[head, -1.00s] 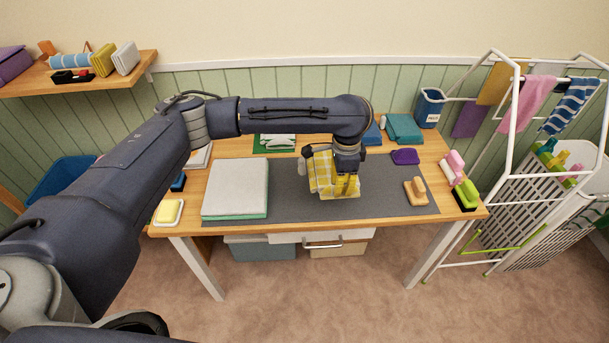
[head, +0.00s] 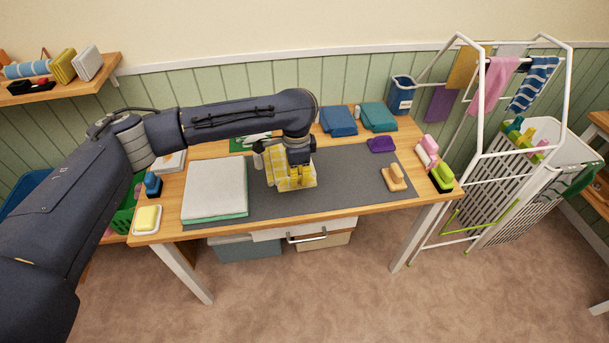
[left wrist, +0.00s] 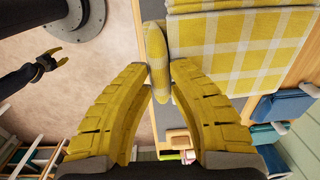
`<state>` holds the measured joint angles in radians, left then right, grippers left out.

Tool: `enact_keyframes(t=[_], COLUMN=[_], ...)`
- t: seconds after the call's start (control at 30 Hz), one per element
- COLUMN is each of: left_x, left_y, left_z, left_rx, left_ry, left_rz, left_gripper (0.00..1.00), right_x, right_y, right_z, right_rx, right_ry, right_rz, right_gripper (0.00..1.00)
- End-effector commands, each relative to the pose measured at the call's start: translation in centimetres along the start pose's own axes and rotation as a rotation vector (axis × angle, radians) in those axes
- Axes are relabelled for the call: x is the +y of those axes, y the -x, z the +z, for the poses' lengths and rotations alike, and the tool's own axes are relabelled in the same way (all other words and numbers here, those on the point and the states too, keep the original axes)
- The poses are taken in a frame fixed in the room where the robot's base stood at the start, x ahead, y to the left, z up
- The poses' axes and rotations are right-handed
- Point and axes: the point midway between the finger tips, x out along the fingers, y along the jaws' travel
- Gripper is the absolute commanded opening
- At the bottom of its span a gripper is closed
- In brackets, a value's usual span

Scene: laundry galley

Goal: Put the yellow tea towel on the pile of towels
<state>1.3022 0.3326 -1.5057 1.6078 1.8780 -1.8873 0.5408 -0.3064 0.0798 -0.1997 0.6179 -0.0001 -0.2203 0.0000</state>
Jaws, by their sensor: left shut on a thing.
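The yellow-and-white checked tea towel (head: 279,168) is folded and hangs from my left gripper (head: 295,183), over the grey mat in the head view. In the left wrist view, the fingers (left wrist: 160,82) are shut on a folded edge of the towel (left wrist: 235,45). Its height above the mat is hard to tell. The pile of towels (head: 214,188), pale grey on top with a green edge below, lies left of the towel, apart from it. My right gripper (left wrist: 52,58) shows small in the left wrist view, with fingers apart and empty; it is outside the head view.
The grey mat (head: 345,185) has bare room right of the towel. A brush (head: 395,178) and a purple item (head: 381,144) lie there. Blue (head: 338,121) and teal (head: 378,117) folded cloths sit behind.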

Motion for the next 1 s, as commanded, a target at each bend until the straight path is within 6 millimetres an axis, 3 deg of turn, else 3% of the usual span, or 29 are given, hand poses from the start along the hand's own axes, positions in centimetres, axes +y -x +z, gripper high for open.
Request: enact_keyframes(t=[1.0], left_x=[-1.2], left_y=[-0.1], left_z=[10.2], left_rx=[0.001], left_ry=[-0.017], left_rz=[0.001], left_gripper=[0.00], right_x=[0.2], right_y=[-0.1], right_z=[-0.8], right_rx=[0.009], right_ry=[0.000], right_rz=[0.002], right_gripper=[0.41])
